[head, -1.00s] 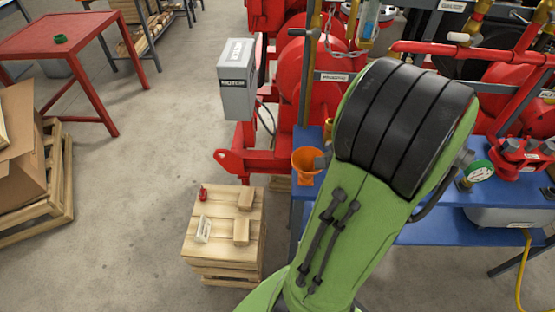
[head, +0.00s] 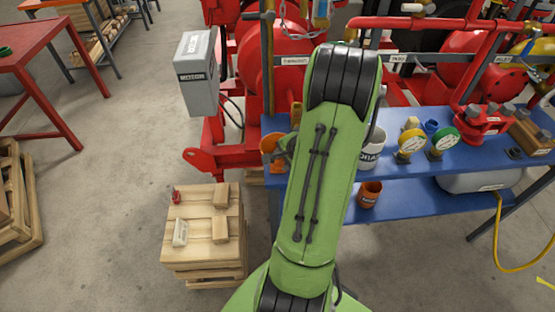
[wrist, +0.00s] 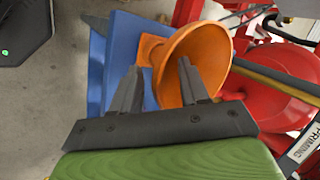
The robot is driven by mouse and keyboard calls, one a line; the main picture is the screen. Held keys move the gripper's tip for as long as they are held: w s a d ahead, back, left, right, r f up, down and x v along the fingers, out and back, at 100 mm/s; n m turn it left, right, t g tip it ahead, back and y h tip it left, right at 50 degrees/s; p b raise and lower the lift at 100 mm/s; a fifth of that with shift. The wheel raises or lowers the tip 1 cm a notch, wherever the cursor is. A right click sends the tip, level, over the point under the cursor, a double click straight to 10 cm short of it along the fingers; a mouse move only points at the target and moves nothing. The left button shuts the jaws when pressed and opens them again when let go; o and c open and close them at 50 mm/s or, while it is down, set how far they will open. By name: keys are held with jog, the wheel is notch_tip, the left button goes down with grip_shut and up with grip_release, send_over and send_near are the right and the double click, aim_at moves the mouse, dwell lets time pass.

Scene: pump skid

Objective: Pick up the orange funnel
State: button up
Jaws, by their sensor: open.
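The orange funnel (head: 267,144) stands at the left end of the blue bench (head: 395,172) in the head view, partly hidden by my arm. In the wrist view the funnel (wrist: 200,50) has its wide mouth tilted toward the right, with an orange square part at its left. My gripper (wrist: 160,78) is open, with its two fingers pointing at the funnel. The right finger overlaps the funnel's mouth, and the left finger is to the left of the cone. I cannot tell whether either finger touches it. Nothing is held.
A white mug (head: 373,148), gauges (head: 411,141) and an orange-brown cup (head: 369,194) are on the bench's two levels. A wooden crate (head: 203,253) with small items is at the left.

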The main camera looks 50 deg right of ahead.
jog(key=shift+s+r, duration=0.1)
jog(key=shift+c, duration=0.5)
grip_shut()
notch_tip(320, 180, up, 10)
jog(key=shift+r+p, duration=0.1)
jog(key=shift+p, duration=1.1)
